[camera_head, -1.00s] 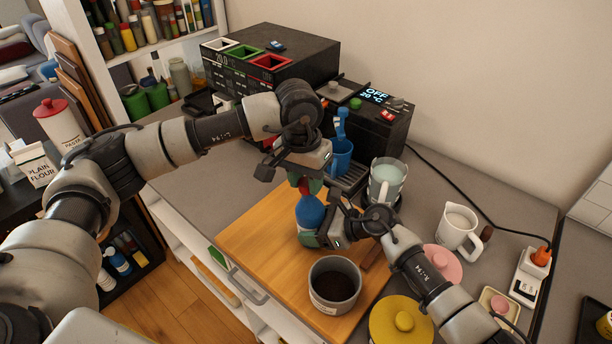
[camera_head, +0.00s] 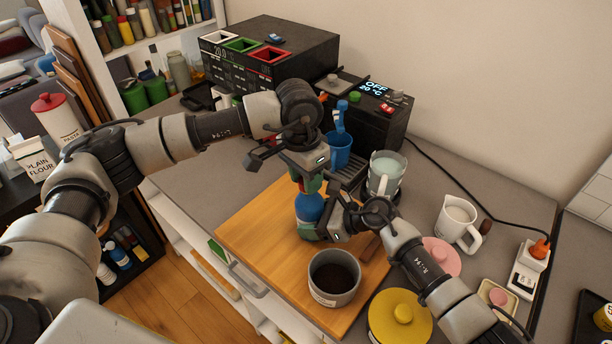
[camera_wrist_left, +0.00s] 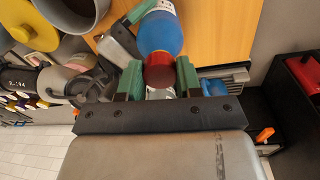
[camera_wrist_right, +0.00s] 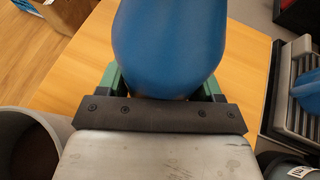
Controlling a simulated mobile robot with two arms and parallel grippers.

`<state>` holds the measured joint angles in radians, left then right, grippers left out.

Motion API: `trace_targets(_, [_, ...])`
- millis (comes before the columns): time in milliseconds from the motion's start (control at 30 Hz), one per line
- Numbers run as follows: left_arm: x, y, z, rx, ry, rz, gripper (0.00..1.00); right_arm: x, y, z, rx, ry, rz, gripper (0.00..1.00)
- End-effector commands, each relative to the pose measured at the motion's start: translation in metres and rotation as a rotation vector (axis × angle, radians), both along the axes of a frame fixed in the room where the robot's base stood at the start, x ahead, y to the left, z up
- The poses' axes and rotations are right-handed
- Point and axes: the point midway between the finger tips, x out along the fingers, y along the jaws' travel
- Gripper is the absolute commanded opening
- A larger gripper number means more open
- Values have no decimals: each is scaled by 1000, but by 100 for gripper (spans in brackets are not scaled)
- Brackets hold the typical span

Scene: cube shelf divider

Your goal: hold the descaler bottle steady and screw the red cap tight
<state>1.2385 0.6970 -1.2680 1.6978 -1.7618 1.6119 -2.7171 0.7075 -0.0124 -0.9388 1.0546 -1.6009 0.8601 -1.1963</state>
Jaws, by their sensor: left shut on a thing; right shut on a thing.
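The blue descaler bottle (camera_head: 309,207) stands upright on the wooden board. My right gripper (camera_head: 316,230) is shut around its body low down. In the right wrist view the blue bottle (camera_wrist_right: 170,45) fills the space between the fingers. My left gripper (camera_head: 307,181) is above the bottle, shut on the red cap. In the left wrist view the red cap (camera_wrist_left: 160,72) sits between the green finger pads, in line with the bottle's top. The cap is mostly hidden in the head view. I cannot tell how far it is screwed on.
A grey pot with dark contents (camera_head: 334,295) stands on the board (camera_head: 258,225) near the bottle. A yellow lid (camera_head: 385,318) and pink lid (camera_head: 443,257) lie to the right. A blue cup (camera_head: 339,152) and glass jug (camera_head: 384,188) stand behind. The board's left part is clear.

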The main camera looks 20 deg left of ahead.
Motion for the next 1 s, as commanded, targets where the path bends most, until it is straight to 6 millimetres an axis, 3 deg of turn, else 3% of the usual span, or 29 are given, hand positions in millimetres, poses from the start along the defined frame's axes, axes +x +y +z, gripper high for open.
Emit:
trace_targets(200, [0,0,-1,0,-19,-215,13,0,0,0,-1,-1,0,37])
trace_targets(367, [0,0,-1,1,-21,-246,13,0,0,0,-1,-1,0,37])
trace_targets(400, [0,0,-1,1,-21,-245,38,0,0,0,-1,-2,1,37])
trace_targets(600, [0,0,-1,1,-21,-244,64,0,0,0,-1,-1,0,37])
trace_targets(867, [0,0,1,0,-21,-243,64,0,0,0,-1,-1,0,37])
trace_targets(1000, [1,1,12,1,-23,-242,64,0,0,0,-1,-1,0,37])
